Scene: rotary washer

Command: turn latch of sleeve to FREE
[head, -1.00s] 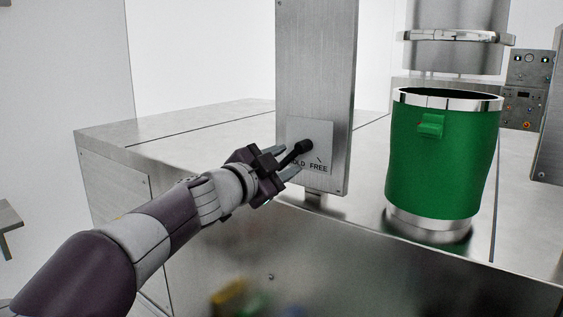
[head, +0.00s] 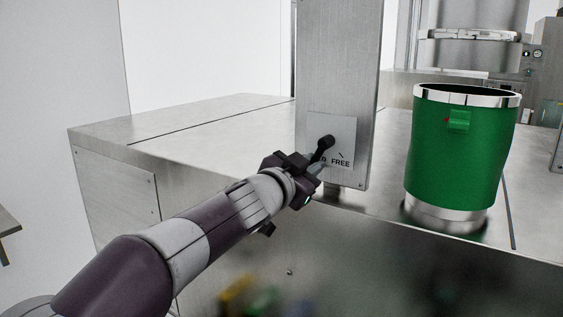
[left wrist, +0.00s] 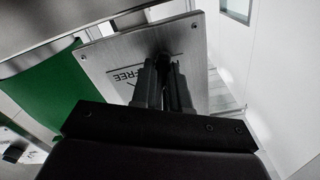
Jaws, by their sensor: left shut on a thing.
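The latch is a black lever (head: 325,146) on a pale label plate (head: 345,130) fixed to an upright metal post. From its pivot it points down and slightly left. "FREE" is readable to the right of the lever, with a short tick above it; the other word is mostly covered. My left gripper (head: 316,168) is shut on the lever's lower end. In the left wrist view its fingers (left wrist: 163,85) close around the dark lever, whose held end is hidden. The green sleeve (head: 455,160) stands upright to the right, with a metal rim. My right gripper is not in view.
The metal post (head: 337,60) rises from a steel counter (head: 220,130), which is clear to the left of it. A metal ring clamp (head: 470,35) is behind the sleeve. A control panel (head: 535,65) stands at the far right.

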